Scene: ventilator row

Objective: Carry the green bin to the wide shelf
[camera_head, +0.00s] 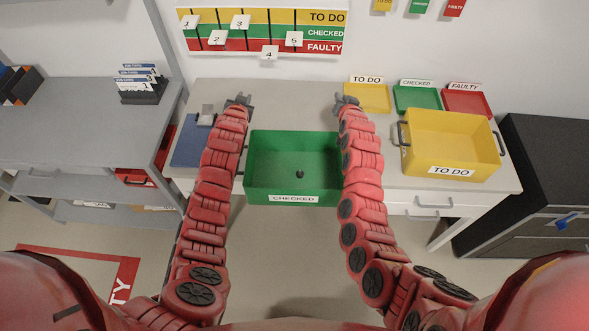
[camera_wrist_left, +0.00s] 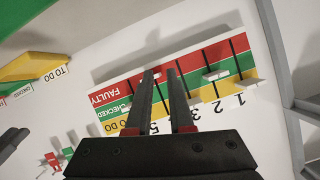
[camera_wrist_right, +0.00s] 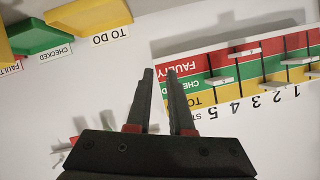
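The green bin (camera_head: 295,190), labelled CHECKED, is between my two arms at the front of the white table (camera_head: 295,98). A small dark round thing lies inside it. The right arm overlaps its right wall and the left arm runs close along its left side; I cannot tell whether they touch it. Its lower front shows past the table's front edge; whether it rests there is unclear. My left gripper (camera_head: 240,99) and right gripper (camera_head: 347,100) are beyond the bin, toward the wall. In both wrist views the fingers are apart, with nothing between them.
A grey shelf unit (camera_head: 75,120) stands at left, its top mostly clear, with an upright post beside the table. A yellow TO DO bin (camera_head: 450,130) is right on the table. Small yellow, green and red trays (camera_head: 417,97) sit behind. A dark cabinet (camera_head: 550,150) stands far right.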

